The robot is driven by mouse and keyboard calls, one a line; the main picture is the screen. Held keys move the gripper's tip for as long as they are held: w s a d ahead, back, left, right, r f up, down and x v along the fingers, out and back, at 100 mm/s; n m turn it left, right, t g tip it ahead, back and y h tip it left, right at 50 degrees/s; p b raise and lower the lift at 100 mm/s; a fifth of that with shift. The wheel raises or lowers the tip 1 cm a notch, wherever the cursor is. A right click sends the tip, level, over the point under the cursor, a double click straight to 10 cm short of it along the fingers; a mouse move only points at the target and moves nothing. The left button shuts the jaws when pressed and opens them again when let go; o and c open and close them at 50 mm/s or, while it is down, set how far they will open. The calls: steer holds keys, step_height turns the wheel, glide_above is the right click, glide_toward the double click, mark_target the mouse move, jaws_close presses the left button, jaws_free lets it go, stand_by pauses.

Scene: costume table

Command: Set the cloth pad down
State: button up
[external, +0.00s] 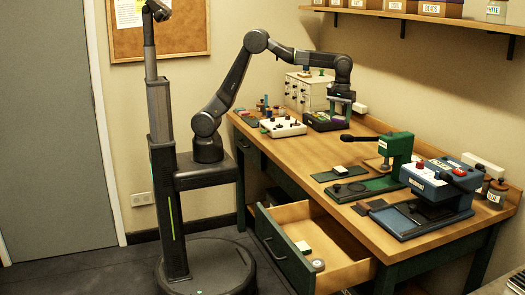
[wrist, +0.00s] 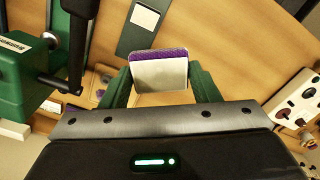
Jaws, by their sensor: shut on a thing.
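The cloth pad (wrist: 159,72), pale with a purple edge, is held between the green fingers of my gripper (wrist: 160,84) in the wrist view. My gripper is shut on it. In the external view my gripper (external: 340,109) points down over the back part of the table, close to a low dark tray (external: 314,122). The pad is too small there to make out clearly. Whether it touches anything below is hidden by the gripper.
A dark mat (external: 324,177) with a white block (external: 340,170) lies mid-table. A green press (external: 397,149) and a blue machine (external: 440,180) stand to the right. A white board with knobs (external: 283,127) is left of the gripper. A drawer (external: 300,245) stands open in front.

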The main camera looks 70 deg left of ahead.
steer(key=w+a+f+n, duration=0.1)
steer(key=w+a+f, duration=0.1)
steer(key=a+f, duration=0.25)
steer(key=n, duration=0.2)
glide_above(334, 163)
step_height(334, 163, down, 7)
steer(key=f, duration=0.5)
steer(key=shift+a+f, duration=0.3)
steer(key=shift+f, duration=0.05)
steer(key=shift+f+p, duration=0.35)
steer(key=shift+f, duration=2.1)
steer(key=o, duration=1)
step_height(334, 163, up, 12)
steer(key=shift+r+b, duration=0.2)
steer(key=shift+b, duration=0.45)
